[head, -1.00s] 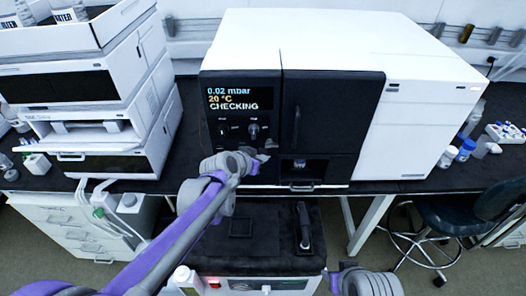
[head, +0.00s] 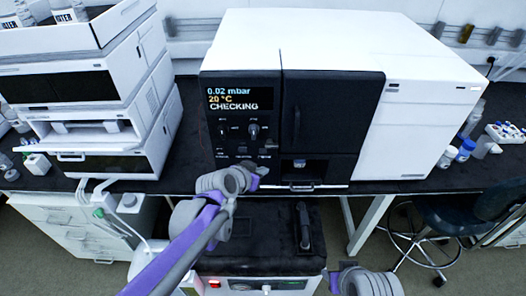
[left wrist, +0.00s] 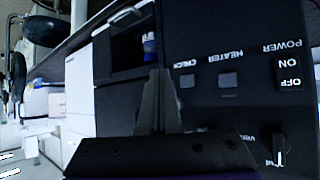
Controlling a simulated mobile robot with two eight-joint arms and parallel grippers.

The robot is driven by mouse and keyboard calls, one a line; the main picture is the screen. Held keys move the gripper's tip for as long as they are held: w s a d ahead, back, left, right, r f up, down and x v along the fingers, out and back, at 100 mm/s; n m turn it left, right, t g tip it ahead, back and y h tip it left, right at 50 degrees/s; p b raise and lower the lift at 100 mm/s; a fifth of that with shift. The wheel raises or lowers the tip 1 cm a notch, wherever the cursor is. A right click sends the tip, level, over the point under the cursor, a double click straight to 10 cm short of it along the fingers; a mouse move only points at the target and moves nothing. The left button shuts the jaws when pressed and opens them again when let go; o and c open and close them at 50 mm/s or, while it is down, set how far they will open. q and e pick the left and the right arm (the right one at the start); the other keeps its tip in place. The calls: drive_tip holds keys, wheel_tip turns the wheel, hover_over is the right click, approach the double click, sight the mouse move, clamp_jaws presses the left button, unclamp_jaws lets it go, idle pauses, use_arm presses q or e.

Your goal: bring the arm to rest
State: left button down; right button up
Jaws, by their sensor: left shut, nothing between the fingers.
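My left gripper (head: 262,172) is shut and empty. In the head view it is in front of the lower part of the black control panel (head: 241,128) of a white instrument (head: 330,45). The panel display (head: 240,98) reads 0.02 mbar, 20 °C, CHECKING. In the left wrist view the closed fingers (left wrist: 155,100) point at the panel, beside buttons marked CHECK (left wrist: 187,81) and HEATER (left wrist: 228,80). I cannot tell any contact with the panel. Part of my right arm shows at the bottom, but its gripper is not visible.
A stack of white instruments (head: 150,65) stands to the left. Small bottles (head: 465,150) and a rack (head: 507,133) stand at the right. A dark stool (head: 470,215) is below them.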

idle(0.7)
use_arm(q)
drive_tip(key=s+a+f+n+g+y, duration=0.2)
drive_tip(key=s+a, duration=0.6)
drive_tip(key=s, duration=0.5)
drive_tip(key=s+a+f+n+g+y, duration=0.1)
drive_tip(key=s+a+f+n+y, duration=0.2)
drive_tip(key=s+a, duration=0.6)
drive_tip(key=s+f+n, duration=0.1)
drive_tip(key=s, duration=0.4)
drive_tip(key=shift+g+y, duration=0.3)
drive_tip(key=shift+g, duration=0.1)
